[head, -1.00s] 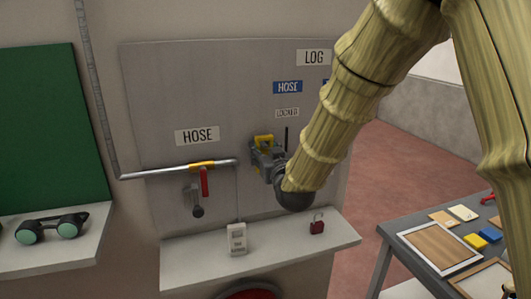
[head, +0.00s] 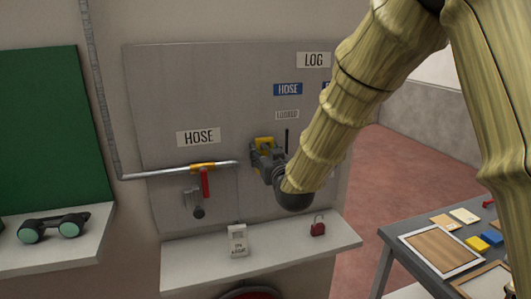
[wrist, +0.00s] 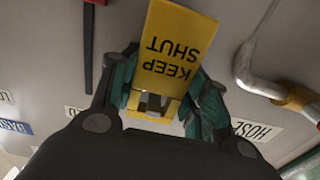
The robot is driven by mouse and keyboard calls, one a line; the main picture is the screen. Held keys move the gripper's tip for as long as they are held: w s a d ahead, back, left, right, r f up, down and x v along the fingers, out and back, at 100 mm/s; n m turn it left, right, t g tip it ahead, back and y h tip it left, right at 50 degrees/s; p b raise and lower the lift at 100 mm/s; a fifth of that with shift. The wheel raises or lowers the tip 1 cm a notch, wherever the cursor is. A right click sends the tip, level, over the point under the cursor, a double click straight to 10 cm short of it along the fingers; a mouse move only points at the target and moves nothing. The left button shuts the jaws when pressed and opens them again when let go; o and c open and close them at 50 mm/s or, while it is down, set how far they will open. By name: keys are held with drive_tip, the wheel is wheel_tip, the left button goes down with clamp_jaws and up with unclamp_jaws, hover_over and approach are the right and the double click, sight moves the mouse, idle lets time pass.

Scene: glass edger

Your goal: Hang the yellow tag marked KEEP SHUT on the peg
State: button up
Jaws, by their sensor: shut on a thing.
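My gripper (head: 268,160) is up at the grey panel, right of the pipe. It is shut on the yellow tag (wrist: 170,50), whose KEEP SHUT lettering shows upside down between the fingertips in the wrist view. In the head view only a small yellow part of the tag (head: 264,142) shows above the gripper. A thin dark upright peg (head: 286,138) shows just right of the gripper, and a dark bar, seemingly the same peg, is left of the tag in the wrist view (wrist: 89,45). I cannot tell whether the tag touches it.
A pipe (head: 150,175) with a red-handled valve (head: 204,183) runs left of the gripper. The shelf (head: 275,242) below holds a white tag (head: 238,240) and a red padlock (head: 318,226).

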drive_tip(key=shift+f, duration=0.25)
drive_tip(key=o, duration=1)
drive_tip(key=shift+w+a+f, duration=0.1)
drive_tip(key=shift+w, duration=0.05)
drive_tip(key=shift+c, duration=0.2)
drive_tip(key=shift+o, duration=0.7)
drive_tip(key=shift+w+a+f, duration=0.15)
drive_tip(key=shift+w+f, duration=0.05)
drive_tip(key=shift+w, duration=0.15)
drive_tip(key=shift+r, duration=0.1)
drive_tip(key=shift+s, duration=0.1)
